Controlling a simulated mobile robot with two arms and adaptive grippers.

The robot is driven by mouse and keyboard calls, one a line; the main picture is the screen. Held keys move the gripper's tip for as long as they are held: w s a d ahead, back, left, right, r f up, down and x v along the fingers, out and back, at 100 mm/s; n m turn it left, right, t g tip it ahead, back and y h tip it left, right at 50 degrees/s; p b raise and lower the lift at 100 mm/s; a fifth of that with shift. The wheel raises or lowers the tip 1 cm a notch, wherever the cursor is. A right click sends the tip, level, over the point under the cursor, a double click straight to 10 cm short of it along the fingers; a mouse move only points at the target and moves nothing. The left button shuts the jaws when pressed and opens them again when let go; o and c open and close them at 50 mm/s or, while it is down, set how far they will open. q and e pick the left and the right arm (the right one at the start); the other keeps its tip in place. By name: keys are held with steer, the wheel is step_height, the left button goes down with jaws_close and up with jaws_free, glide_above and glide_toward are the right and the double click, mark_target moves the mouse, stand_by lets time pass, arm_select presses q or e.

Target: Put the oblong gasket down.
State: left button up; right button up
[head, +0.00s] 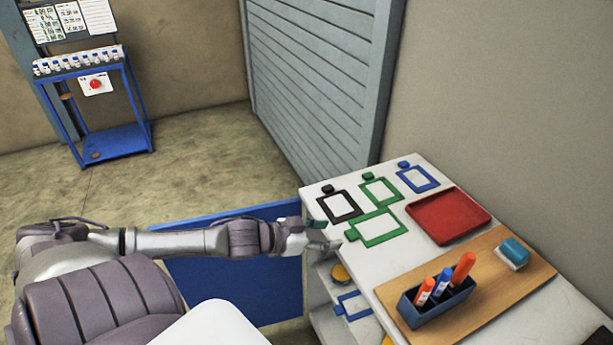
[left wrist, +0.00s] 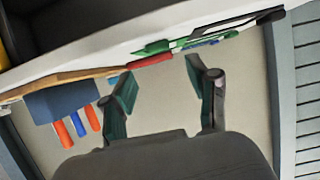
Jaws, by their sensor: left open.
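The oblong gasket, likely the wider green frame with a tab (head: 381,240), lies flat on the white table top (head: 386,274) near its left edge. A smaller green frame (head: 398,198), a black frame (head: 357,207) and a blue frame (head: 434,181) lie behind it. My left gripper (head: 322,234) is at the table's left edge, just left of the green frame's tab, open and empty. In the left wrist view its two fingers (left wrist: 160,82) are spread with only background between them; the green frames (left wrist: 190,42) show edge-on beyond. My right gripper is not in view.
A red tray (head: 449,215) and a wooden board (head: 505,284) with a dark blue marker holder (head: 436,303) and an eraser (head: 513,252) are on the table. A lower shelf holds another blue frame (head: 353,306). A blue stand (head: 115,142) is at the far left.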

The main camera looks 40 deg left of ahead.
arm_select(q)
steer(key=shift+p+v, duration=0.65)
steer(key=shift+v, duration=2.25)
steer(key=s+a+f+n+y, duration=0.2)
steer(key=s+a+f+y, duration=0.15)
steer(key=a+f, duration=0.7)
steer(key=s+a+f+n+g+y, duration=0.15)
steer(key=s+f, duration=0.25)
steer(key=f, duration=0.4)
steer(key=s+a+f+g+y, duration=0.2)
steer(key=s+f, duration=0.1)
steer(key=f, duration=0.5)
steer(key=s+d+f+g, duration=0.3)
steer(key=s+d+f, duration=0.3)
steer(key=s+f, duration=0.45)
steer(key=s+d+f+m+g+h, duration=0.1)
steer(key=s+d+f+g, duration=0.1)
steer(key=s+d+f, duration=0.4)
steer(key=s+d+f+g+h, duration=0.1)
steer(key=s+d+f+g, duration=0.2)
steer(key=d, duration=1)
steer(key=s+f, duration=0.3)
steer(key=f, duration=0.1)
steer(key=shift+s+d+m, duration=0.35)
steer(key=shift+s+d, duration=0.05)
